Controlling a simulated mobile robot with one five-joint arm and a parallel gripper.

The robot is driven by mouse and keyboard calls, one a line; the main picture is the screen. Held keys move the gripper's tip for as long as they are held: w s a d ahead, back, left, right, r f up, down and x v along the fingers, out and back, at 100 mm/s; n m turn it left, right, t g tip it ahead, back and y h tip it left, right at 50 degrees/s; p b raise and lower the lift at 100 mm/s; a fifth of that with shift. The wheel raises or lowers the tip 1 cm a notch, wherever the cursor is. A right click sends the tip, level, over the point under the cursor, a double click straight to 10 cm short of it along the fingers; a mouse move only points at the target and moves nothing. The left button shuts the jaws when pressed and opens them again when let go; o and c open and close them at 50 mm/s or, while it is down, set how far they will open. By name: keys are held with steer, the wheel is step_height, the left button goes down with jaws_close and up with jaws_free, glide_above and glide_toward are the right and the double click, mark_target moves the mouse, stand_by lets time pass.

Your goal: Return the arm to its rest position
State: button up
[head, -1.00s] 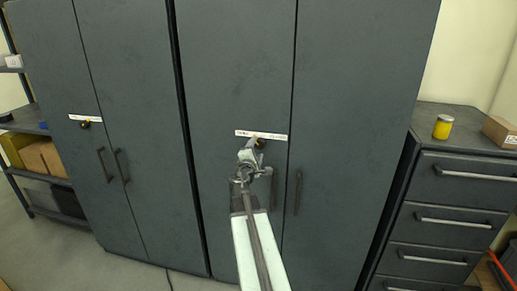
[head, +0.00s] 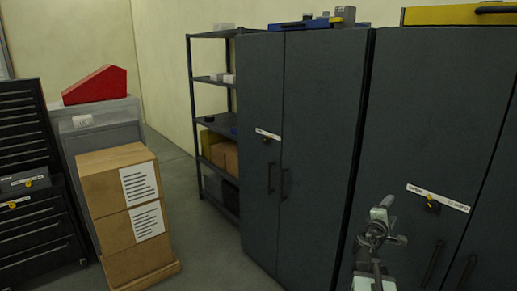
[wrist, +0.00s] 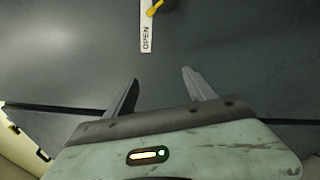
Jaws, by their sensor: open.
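My gripper (head: 380,215) is in the lower right of the head view, in front of the right dark grey cabinet (head: 440,110). In the wrist view my gripper (wrist: 160,85) has its two fingers spread with nothing between them. Beyond the fingertips is the cabinet door with a white label strip (wrist: 147,35) reading OPEN and a yellow-marked knob (wrist: 154,9). The same knob (head: 432,205) and label show in the head view, to the right of my gripper and apart from it.
A second dark cabinet (head: 300,130) stands left of it, then a shelf rack (head: 210,78). Stacked cardboard boxes (head: 105,185) stand on the left, near a black drawer cabinet (head: 40,245). Grey floor (head: 215,255) is clear between the boxes and cabinets.

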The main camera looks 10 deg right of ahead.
steer(key=w+a+f+m+g+y, duration=0.1)
steer(key=a+f+m+y, duration=0.1)
steer(key=a+f, duration=0.35)
steer(key=w+a+f+m+g+y, duration=0.1)
steer(key=a+f+m, duration=0.1)
steer(key=a, duration=0.7)
steer(key=w+a+f+m+g+y, duration=0.1)
steer(key=a+f+m+y, duration=0.1)
steer(key=a+f, duration=0.35)
steer(key=s+a+f+m+g+y, duration=0.2)
steer(key=s+a+f+g+y, duration=0.2)
steer(key=s+a, duration=0.3)
steer(key=s+a+f+m+g+y, duration=0.3)
steer(key=s+a+f, duration=0.3)
steer(key=a, duration=0.7)
steer(key=shift+s+a+f+m+g+y, duration=0.25)
steer(key=shift+s+g+y, duration=0.5)
steer(key=shift+s, duration=0.5)
steer(key=shift+d+r, duration=0.1)
steer(key=shift+c, duration=0.3)
